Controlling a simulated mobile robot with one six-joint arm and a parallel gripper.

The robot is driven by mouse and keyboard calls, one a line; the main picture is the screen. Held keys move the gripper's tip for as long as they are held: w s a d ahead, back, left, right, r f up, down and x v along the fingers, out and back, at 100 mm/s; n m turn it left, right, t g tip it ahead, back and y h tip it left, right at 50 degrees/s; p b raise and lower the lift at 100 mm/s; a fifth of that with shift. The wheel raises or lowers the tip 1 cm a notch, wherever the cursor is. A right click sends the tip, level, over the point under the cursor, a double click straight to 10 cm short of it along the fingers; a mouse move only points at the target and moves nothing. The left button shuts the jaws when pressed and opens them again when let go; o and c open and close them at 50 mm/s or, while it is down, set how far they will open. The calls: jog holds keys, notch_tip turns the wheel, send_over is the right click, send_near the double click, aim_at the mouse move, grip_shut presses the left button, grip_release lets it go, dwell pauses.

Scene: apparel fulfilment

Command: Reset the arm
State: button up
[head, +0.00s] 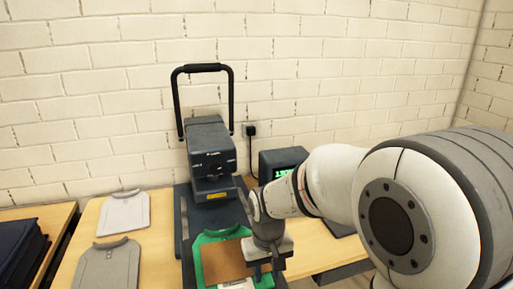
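My arm reaches in from the right side of the head view, large and close to the camera. My gripper (265,268) points down at the lower middle, over the right part of a green garment (212,238). The garment lies on the dark bed of a heat press (208,155) and has a brown sheet (224,261) on it. A small white patch shows below the brown sheet. The gripper's fingertips are small and near the lower edge, so I cannot tell whether they are apart or hold anything.
The press's black handle (202,69) stands raised against the brick wall. Grey garments (125,212) lie flat on the wooden table to the left. A dark folded stack (20,250) sits at the far left. A box with a green display (283,160) stands behind my arm.

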jog(key=s+d+r+m+t, duration=0.3)
jog(key=s+d+r, duration=0.5)
jog(key=s+d, duration=0.4)
jog(key=shift+s+d+r, duration=0.15)
jog(key=shift+s+d, duration=0.05)
jog(key=shift+d, duration=0.05)
jog(key=shift+c, duration=0.2)
dwell(0.5)
